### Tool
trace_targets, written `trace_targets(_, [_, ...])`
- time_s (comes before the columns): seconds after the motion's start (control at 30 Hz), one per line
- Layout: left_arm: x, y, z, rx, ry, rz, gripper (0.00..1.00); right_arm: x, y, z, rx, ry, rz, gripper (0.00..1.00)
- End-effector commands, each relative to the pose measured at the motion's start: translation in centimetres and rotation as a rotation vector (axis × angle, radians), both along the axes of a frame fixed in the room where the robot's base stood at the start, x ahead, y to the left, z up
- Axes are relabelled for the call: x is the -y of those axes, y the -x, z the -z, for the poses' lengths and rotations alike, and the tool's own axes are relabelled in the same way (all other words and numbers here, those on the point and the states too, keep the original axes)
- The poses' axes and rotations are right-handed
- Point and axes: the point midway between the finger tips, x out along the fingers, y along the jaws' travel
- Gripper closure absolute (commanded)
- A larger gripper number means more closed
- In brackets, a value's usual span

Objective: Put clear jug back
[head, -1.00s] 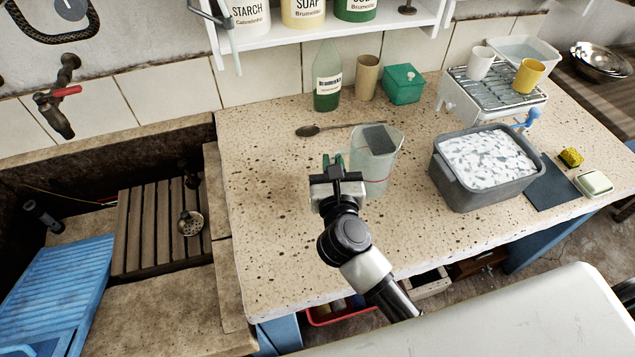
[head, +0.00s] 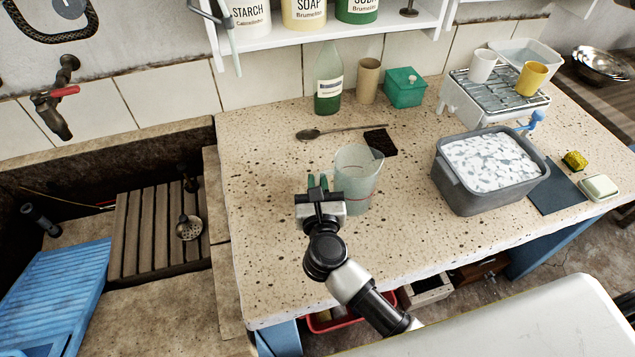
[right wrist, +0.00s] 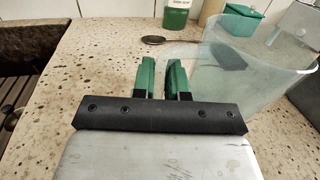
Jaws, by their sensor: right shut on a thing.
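The clear jug (head: 357,182) is a see-through beaker with a thin red line, upright over the front middle of the speckled counter. My right gripper (head: 318,184), with green fingers, is at its left side and shut on it, apparently at the handle. The hold itself is hard to see. In the right wrist view the fingers (right wrist: 161,78) stand close together, and the jug (right wrist: 240,75) is just to their right. I cannot tell whether its base touches the counter. A dark square pad (head: 381,143) lies bare behind the jug. My left gripper is not in view.
A long spoon (head: 312,134), green bottle (head: 328,85), tan cup (head: 368,80) and green box (head: 405,88) stand or lie behind. A grey tub (head: 462,190) of suds is to the right. The stone trough (head: 120,300) is left. The counter's front left is clear.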

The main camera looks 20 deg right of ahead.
Motion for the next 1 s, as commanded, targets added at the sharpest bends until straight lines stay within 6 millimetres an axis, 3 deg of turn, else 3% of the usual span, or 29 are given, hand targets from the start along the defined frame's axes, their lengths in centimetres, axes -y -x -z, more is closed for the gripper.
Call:
trace_targets(0.03, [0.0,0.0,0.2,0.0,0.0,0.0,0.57,0.0,0.0,0.2,-0.001,0.0,0.0,0.85])
trace_targets(0.2, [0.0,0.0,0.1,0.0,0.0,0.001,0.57,0.0,0.0,0.1,-0.001,0.0,0.0,0.61])
trace_targets(0.57, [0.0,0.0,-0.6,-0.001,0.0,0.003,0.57,0.0,0.0,-0.7,0.0,0.001,-0.001,0.61])
trace_targets(1.0, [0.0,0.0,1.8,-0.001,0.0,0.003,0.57,-1.6,8.7,0.1,-0.005,-0.003,-0.001,0.61])
